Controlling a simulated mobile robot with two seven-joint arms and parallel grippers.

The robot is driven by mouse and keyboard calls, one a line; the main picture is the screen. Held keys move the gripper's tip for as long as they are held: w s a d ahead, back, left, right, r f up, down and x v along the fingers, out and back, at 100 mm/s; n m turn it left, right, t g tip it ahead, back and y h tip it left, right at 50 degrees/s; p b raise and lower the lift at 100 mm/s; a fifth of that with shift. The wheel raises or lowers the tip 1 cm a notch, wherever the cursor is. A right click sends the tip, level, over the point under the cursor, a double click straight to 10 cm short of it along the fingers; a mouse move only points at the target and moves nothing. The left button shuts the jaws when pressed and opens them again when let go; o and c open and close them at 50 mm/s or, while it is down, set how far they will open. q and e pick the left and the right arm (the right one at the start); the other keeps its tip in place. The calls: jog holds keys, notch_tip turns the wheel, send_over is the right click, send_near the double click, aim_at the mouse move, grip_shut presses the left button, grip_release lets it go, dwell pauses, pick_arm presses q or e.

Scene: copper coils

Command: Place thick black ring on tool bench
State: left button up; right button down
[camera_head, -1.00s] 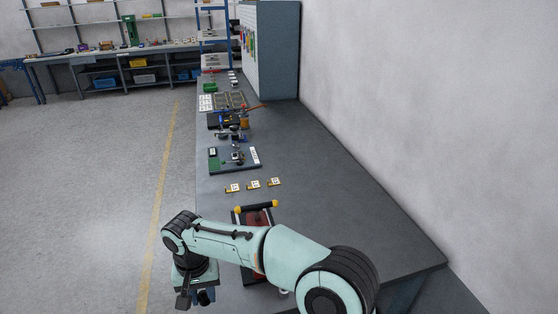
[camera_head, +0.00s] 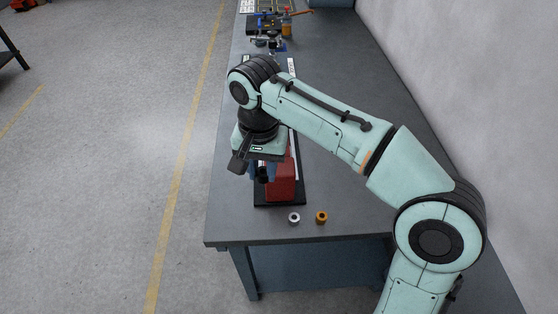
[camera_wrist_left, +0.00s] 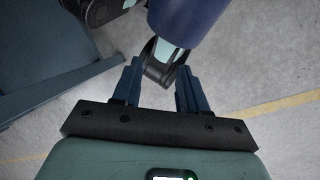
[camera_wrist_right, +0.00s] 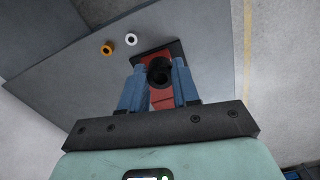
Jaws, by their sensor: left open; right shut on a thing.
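My right gripper (camera_head: 262,172) is shut on the thick black ring (camera_wrist_right: 159,70), which sits between its blue fingertips in the right wrist view. In the head view the gripper and ring hang by the left side of a red block; the ring is small and dark there. The right wrist view looks past the ring to the red surface, and the gap between them cannot be told. The grey tool bench (camera_head: 226,224) lies below the gripper. My left gripper (camera_wrist_left: 158,90) is open, with nothing between its fingers, and shows only in the left wrist view.
The red block (camera_head: 283,182) stands on a black base near the bench's front edge. A silver ring (camera_head: 294,218) and an orange-brown ring (camera_head: 321,217) lie in front of it. Tools and parts (camera_head: 266,25) occupy the far bench. Bare bench lies right of the rings.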

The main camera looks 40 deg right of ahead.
jog(key=b, duration=0.4)
send_over(267, 222)
notch_tip(267, 222, down, 15)
jog(key=shift+f, duration=2.45)
jog(key=shift+f+b, duration=0.2)
jog(key=shift+b, duration=0.1)
jog(key=c, duration=0.8)
grip_release()
jog(key=shift+r, duration=0.15)
notch_tip(267, 222, up, 12)
jog(key=p, duration=0.2)
jog(key=shift+r+p, duration=0.1)
jog(key=shift+p, duration=0.25)
